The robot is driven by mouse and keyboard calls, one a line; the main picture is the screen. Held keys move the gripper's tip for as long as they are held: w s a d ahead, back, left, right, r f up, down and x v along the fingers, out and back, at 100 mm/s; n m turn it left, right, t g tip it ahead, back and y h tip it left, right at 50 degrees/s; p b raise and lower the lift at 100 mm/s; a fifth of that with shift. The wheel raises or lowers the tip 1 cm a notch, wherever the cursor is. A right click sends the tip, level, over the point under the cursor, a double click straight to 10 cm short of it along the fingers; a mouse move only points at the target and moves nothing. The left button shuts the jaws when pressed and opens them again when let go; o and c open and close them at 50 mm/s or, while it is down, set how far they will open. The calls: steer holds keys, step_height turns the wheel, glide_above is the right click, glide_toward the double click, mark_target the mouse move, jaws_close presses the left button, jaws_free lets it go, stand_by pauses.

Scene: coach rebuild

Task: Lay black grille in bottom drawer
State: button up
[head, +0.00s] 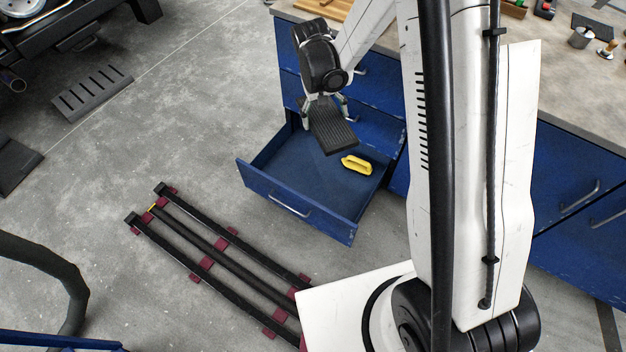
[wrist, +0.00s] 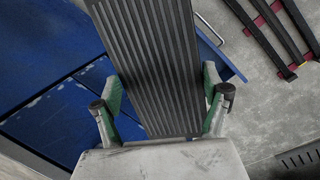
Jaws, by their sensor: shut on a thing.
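The black grille (head: 333,128) is a flat, ribbed dark panel held in my gripper (head: 328,103). In the head view it hangs over the open bottom drawer (head: 296,189), which is blue and pulled out from the blue cabinet. In the wrist view the grille (wrist: 150,60) lies between the two fingers of my gripper (wrist: 162,102), which are shut on its sides. The grille appears above the drawer floor; the exact gap cannot be told.
The workbench top (head: 560,75) carries small items, including a metal cup (head: 580,38). Black rails (head: 220,262) on maroon blocks lie on the floor before the drawer. A slotted dark plate (head: 91,93) lies on the floor at left. The drawer's left floor is clear.

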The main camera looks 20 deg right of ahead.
steer(key=shift+n, duration=0.6)
steer(key=w+f+b, duration=0.3)
steer(key=f+b, duration=0.1)
steer(key=f, duration=0.4)
steer(key=w+f+b, duration=0.3)
steer(key=f+b, duration=0.1)
steer(key=f, duration=0.4)
steer(key=w+f+b, duration=0.3)
steer(key=f+b, duration=0.1)
steer(key=f, duration=0.4)
steer(key=shift+w+a+f, duration=0.1)
steer(key=shift+w+f, duration=0.05)
steer(key=shift+f, duration=0.25)
steer(key=n+b, duration=0.1)
steer(key=b, duration=1.2)
glide_above(313, 188)
step_height(313, 188, down, 27)
steer(key=f+b, duration=0.1)
steer(key=f, duration=0.2)
steer(key=f+b, duration=0.1)
steer(key=f, duration=0.2)
steer(key=f+b, duration=0.1)
steer(key=f, duration=0.3)
steer(key=shift+w+a+f, duration=0.1)
steer(key=shift+w+a, duration=0.15)
steer(key=shift+a, duration=0.05)
steer(key=o, duration=1.4)
